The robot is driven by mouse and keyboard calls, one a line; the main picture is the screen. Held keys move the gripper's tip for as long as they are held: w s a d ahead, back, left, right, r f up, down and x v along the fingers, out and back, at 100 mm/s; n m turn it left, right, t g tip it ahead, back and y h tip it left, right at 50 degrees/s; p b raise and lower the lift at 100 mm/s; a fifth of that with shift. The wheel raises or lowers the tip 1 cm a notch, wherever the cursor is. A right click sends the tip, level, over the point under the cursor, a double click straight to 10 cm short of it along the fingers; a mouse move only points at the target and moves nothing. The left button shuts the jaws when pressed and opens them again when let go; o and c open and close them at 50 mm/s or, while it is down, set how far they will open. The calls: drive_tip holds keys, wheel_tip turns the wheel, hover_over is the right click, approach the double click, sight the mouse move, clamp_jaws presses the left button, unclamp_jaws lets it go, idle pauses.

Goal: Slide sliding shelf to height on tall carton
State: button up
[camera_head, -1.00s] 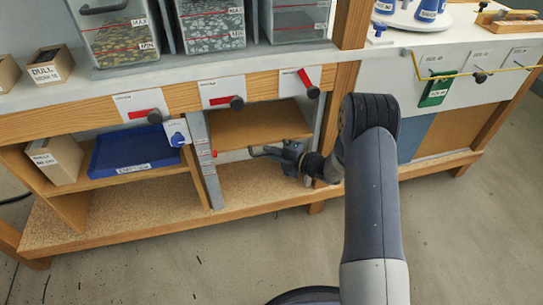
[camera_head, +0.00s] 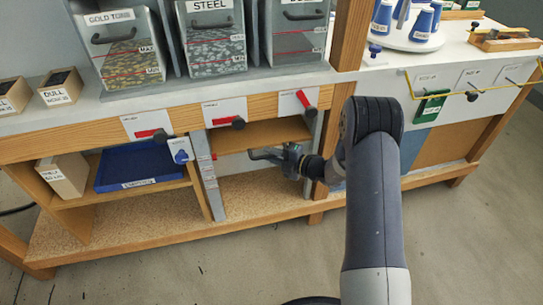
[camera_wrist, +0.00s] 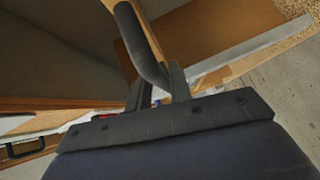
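The sliding shelf (camera_head: 262,134) is a wooden board in the middle bay under the bench top, in the upper part of that bay. Its dark curved handle (camera_head: 264,153) sticks out in front; it also shows in the wrist view (camera_wrist: 143,48). My gripper (camera_head: 291,158) is at the handle, and in the wrist view its two fingers (camera_wrist: 157,92) are closed around the bar. A grey upright (camera_head: 210,190) with small red-marked labels stands at the left of the bay. The label text is too small to read, so I cannot tell which mark is the tall carton.
Red levers with black knobs (camera_head: 238,123) are on the front rail above. A blue tray (camera_head: 139,166) and a pale box (camera_head: 63,176) are in the left bay. Hopper bins (camera_head: 213,36) stand on the bench. The bay floor (camera_head: 262,196) below the shelf is clear.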

drive_tip(key=shift+o, duration=1.3)
drive_tip(key=shift+f, duration=0.1)
drive_tip(key=p+v, duration=0.2)
drive_tip(key=v, duration=0.8)
drive_tip(key=shift+s+d, duration=0.3)
drive_tip(key=shift+d, duration=0.05)
drive_tip(key=b+x, duration=0.1)
drive_tip(key=x, duration=0.4)
drive_tip(key=b+x, duration=0.1)
drive_tip(key=x, duration=0.5)
drive_tip(key=shift+f, duration=0.25)
drive_tip(key=shift+d+f+b, duration=0.1)
drive_tip(key=shift+f+b, duration=0.45)
drive_tip(key=shift+b, duration=0.1)
drive_tip(key=shift+s, duration=0.1)
